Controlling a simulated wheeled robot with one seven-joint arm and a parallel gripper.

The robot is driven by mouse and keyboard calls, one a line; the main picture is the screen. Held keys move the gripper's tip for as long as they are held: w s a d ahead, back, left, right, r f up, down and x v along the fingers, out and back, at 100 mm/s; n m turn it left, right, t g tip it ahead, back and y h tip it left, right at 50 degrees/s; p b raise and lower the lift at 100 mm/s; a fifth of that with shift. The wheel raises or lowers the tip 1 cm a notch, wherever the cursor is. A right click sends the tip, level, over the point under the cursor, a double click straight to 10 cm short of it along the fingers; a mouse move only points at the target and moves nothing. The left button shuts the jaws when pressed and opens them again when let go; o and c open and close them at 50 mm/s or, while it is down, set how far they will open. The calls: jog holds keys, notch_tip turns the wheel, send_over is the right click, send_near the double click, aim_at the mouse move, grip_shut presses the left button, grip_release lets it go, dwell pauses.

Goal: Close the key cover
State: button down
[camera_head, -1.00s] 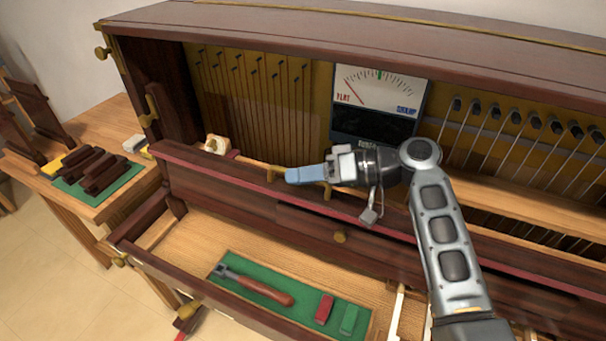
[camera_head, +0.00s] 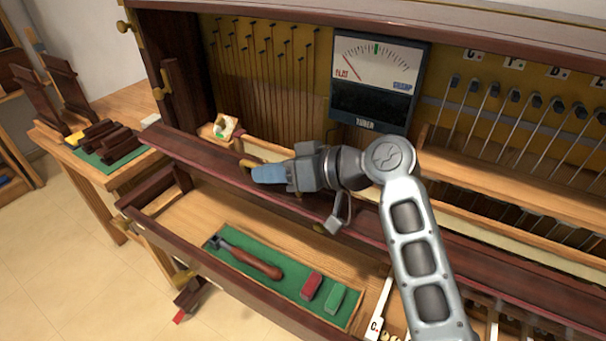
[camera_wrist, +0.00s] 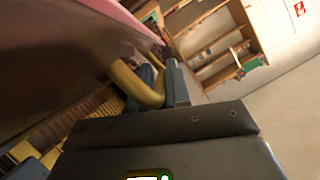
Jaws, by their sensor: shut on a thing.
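The key cover (camera_head: 190,153) is a long dark reddish-brown wooden panel along the front of the piano, tilted outward above the open lower compartment. In the wrist view it is the dark panel (camera_wrist: 55,60) at upper left. Its curved brass handle (camera_wrist: 138,85) runs between my fingers in the wrist view. My gripper (camera_head: 268,174), with blue fingertips, is shut on this handle; it also shows in the wrist view (camera_wrist: 160,82). In the head view my fingers hide most of the handle. Several white keys (camera_head: 378,310) show at the lower right, partly behind my arm.
A green tray (camera_head: 345,316) with a wooden-handled tool (camera_head: 250,262), a red block (camera_head: 311,286) and a green block (camera_head: 336,298) lies below the cover. A tuner (camera_head: 372,85) stands behind my gripper. A side bench (camera_head: 110,178) is at the left; the floor before it is open.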

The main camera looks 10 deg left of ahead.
jog(key=s+a+f+n+t+b, duration=0.2)
jog(key=s+f+n+b, duration=0.3)
jog(key=f+b, duration=0.5)
jog(key=s+a+f+n+t+h+b, duration=0.1)
jog(key=s+f+n+t+b, duration=0.3)
jog(key=s+f+b, duration=0.4)
jog(key=shift+a+f+n+t+h+b, duration=0.3)
jog(key=shift+a+f+n+b, duration=0.2)
jog(key=shift+a+f+b, duration=0.7)
jog(key=shift+d+r, duration=0.25)
jog(key=shift+d, duration=0.1)
jog(key=c, duration=1.4)
grip_release()
jog(key=shift+c, duration=0.2)
jog(key=shift+s, duration=0.1)
jog(key=v, duration=0.7)
jog(key=shift+s+d, duration=0.2)
jog(key=shift+d, duration=0.1)
